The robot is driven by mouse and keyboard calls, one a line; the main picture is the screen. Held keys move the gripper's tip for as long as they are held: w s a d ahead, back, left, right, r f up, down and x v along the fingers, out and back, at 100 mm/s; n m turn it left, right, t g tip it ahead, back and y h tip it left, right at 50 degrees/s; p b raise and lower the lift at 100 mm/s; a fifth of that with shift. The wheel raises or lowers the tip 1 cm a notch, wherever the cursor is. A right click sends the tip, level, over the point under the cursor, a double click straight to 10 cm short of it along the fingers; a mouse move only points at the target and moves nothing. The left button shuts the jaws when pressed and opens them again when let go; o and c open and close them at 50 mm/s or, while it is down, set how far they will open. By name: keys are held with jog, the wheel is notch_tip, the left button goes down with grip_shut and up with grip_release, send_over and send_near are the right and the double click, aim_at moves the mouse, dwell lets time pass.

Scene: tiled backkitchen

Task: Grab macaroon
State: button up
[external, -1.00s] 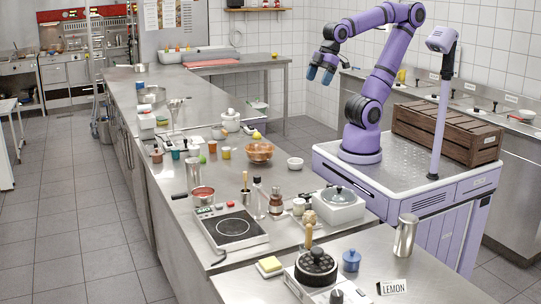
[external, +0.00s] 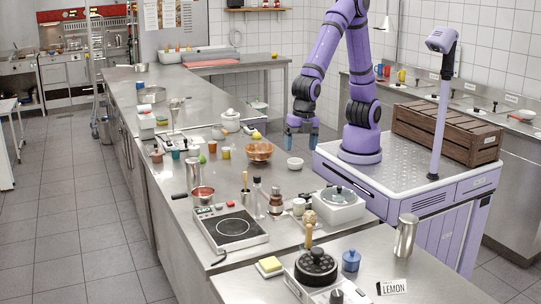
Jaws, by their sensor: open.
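The height of the gripper over these is hard to judge. I cannot pick out a macaroon; the small things on the counter are too small to tell.
Colored cups (external: 226,152) stand left of the copper bowl. A wooden crate (external: 445,132) is behind the arm at right.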

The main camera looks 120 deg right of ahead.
aim_at(309, 212)
jog(key=a+f+n, duration=0.1)
jog(key=a+f, duration=0.1)
jog(key=f, duration=0.1)
jog(key=a+f+n, duration=0.2)
jog(key=a+f, duration=0.1)
jog(key=f, duration=0.1)
jog(key=a+f+n+g, duration=0.1)
jog(key=a+f, duration=0.2)
jog(key=f, duration=0.1)
jog(key=shift+w+a+f+n, duration=0.1)
jog(key=shift+w+a+n, duration=0.1)
jog(key=shift+w+n, duration=0.2)
notch_tip(309, 212, down, 11)
jog(key=shift+w+a+r, duration=0.15)
jog(key=c, duration=1)
